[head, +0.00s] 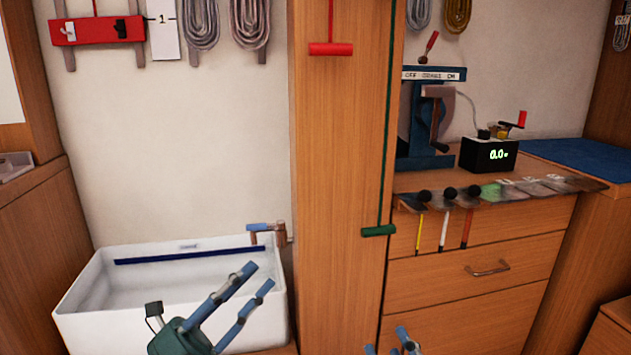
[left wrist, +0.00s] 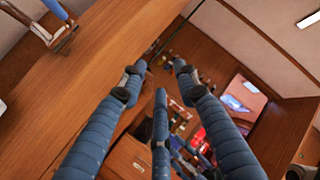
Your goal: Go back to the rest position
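My left gripper (head: 258,278) is in front of the white sink at the lower left. Its blue fingers are spread apart with nothing between them. In the left wrist view, the three fingers (left wrist: 158,78) are also apart and empty. My right gripper (head: 388,344) shows only as blue fingertips at the bottom edge, in front of the drawers. The tips are apart and nothing shows between them; the rest of it is out of view.
The white sink (head: 78,298) has a tap (head: 266,228) at its back right. A wooden post (head: 338,160) with red (head: 331,49) and green (head: 378,231) handles stands between sink and drawers (head: 470,290). A black box (head: 488,155) with a lit display sits on the counter.

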